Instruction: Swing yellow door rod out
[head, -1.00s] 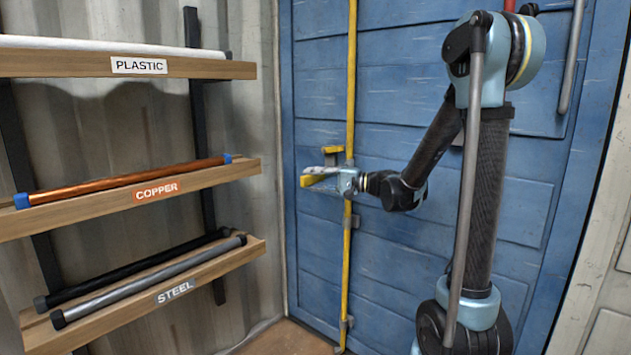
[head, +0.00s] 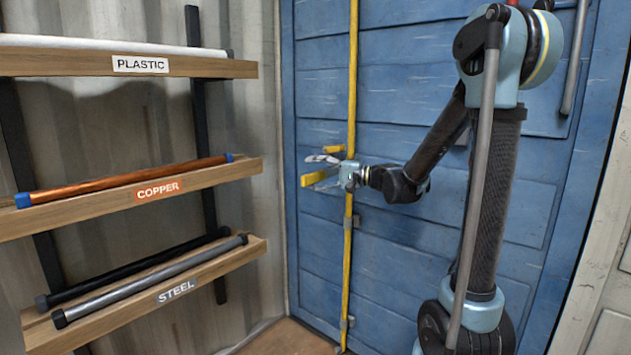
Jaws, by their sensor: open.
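The yellow door rod (head: 353,75) runs vertically down the blue door (head: 430,90), held by grey brackets. A short yellow handle piece (head: 334,149) sticks out to the left from it at mid height. My gripper (head: 318,168) is at that height, in front of the rod, with its fingers pointing left. The gripper body covers part of the rod. I cannot tell whether the fingers touch the handle.
A rack on the left has shelves labelled plastic (head: 209,68), copper (head: 225,178) and steel (head: 235,256), with pipes on them. A grey rod (head: 575,60) is on the door's right side. Open space lies between the rack and my gripper.

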